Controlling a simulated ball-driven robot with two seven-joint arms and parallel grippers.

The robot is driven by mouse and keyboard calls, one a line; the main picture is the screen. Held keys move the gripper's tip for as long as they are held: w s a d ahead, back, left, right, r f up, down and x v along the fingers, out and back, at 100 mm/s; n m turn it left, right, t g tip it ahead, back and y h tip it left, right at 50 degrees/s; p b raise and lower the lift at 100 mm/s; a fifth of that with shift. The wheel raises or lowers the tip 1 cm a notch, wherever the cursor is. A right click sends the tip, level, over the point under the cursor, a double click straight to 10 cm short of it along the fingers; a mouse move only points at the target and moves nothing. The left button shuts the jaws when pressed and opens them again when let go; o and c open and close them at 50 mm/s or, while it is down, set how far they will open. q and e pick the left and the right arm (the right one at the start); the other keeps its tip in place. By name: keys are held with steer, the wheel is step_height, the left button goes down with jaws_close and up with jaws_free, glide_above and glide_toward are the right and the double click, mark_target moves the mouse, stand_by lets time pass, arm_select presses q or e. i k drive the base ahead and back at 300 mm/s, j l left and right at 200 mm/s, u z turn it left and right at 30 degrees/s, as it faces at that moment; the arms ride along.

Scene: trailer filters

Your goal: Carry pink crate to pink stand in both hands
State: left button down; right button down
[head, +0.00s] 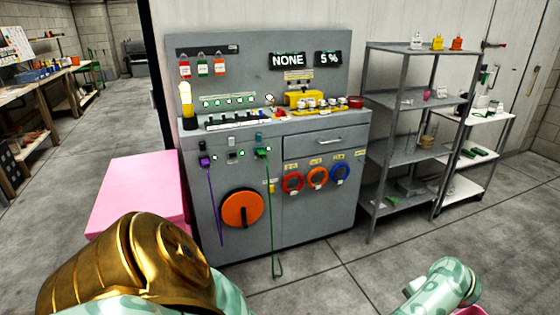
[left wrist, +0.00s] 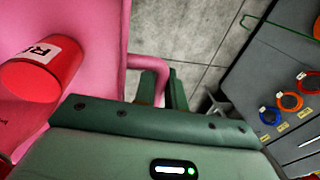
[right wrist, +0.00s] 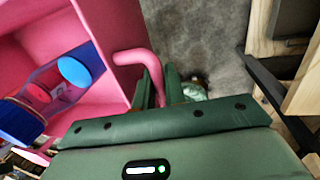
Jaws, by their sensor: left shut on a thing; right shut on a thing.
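The pink crate shows in the left wrist view (left wrist: 90,50) and the right wrist view (right wrist: 100,30). Its interior holds a red cylinder (left wrist: 45,72) with a white label and a blue-capped object (right wrist: 75,72). My left gripper (left wrist: 163,92) is shut on one bent pink handle of the crate. My right gripper (right wrist: 155,88) is shut on another pink handle. The pink stand (head: 138,190), a plain block, is on the floor at the left of the head view, partly behind my gold arm part. In the head view both grippers are out of sight.
A grey control cabinet (head: 330,205) stands right of the stand, with a purple and a green cord hanging down its front. A metal shelf rack (head: 400,155) is right of it. A workbench (head: 35,85) is far left. Open concrete floor (head: 340,280) lies in front.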

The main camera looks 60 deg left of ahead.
mark_target(135, 181)
steer(key=k+j+u, duration=0.15)
steer(key=u, duration=0.35)
steer(key=k+j+u, duration=0.25)
steer(key=u, duration=0.2)
steer(key=k+j+u, duration=0.3)
steer(key=u, duration=0.2)
